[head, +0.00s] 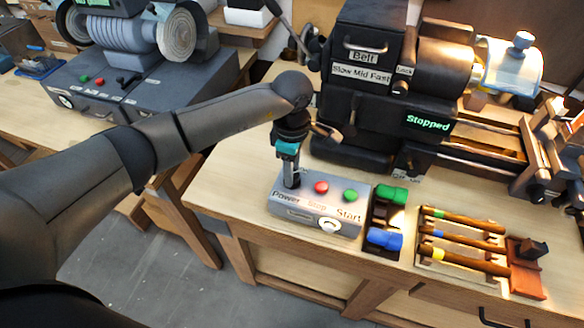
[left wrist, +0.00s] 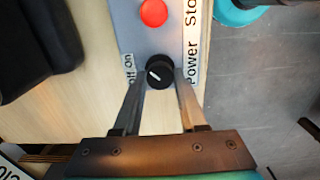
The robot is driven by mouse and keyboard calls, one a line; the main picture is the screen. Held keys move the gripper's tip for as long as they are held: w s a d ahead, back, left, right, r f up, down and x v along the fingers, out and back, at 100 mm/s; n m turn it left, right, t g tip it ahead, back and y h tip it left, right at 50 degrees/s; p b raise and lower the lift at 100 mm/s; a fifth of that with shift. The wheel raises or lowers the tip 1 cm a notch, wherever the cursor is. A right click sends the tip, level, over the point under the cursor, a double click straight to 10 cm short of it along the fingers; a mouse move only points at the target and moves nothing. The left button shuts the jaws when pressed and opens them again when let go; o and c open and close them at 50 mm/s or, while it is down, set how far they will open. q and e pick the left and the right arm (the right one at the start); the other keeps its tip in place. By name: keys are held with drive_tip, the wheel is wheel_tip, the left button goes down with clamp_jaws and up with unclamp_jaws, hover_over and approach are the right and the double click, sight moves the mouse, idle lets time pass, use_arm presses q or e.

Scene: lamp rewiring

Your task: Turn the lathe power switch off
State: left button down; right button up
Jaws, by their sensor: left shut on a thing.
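The grey control box (head: 300,212) sits at the front of the lathe bench, marked Power, Stop and Start. In the left wrist view its black power knob (left wrist: 158,66) has a white pointer line and small Off and On marks beside it. My left gripper (head: 291,184) reaches down to the Power end of the box, and its fingers are shut on the knob from both sides. In the head view the gripper hides the knob. The lathe (head: 365,120) has a display (head: 428,123) reading "Stopped". My right gripper is not in view.
The red stop button (head: 321,187) and green start button (head: 350,195) stand close beside my left gripper. A dark holder with green (head: 392,194) and blue (head: 384,239) pieces, and a tray of wood-handled tools (head: 462,240), lie to the right. A grinder (head: 130,45) stands on the left bench.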

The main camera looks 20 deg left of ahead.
use_arm(q)
drive_tip(key=shift+n, duration=0.3)
drive_tip(key=n, duration=0.8)
drive_tip(key=shift+b, duration=0.3)
drive_tip(key=n, duration=0.4)
drive_tip(key=shift+r+n, duration=0.1)
drive_tip(key=shift+n, duration=0.2)
drive_tip(key=n+p, duration=0.1)
drive_tip(key=n, duration=0.3)
drive_tip(key=shift+n, duration=0.3)
drive_tip(key=shift+c, duration=2.3)
unclamp_jaws()
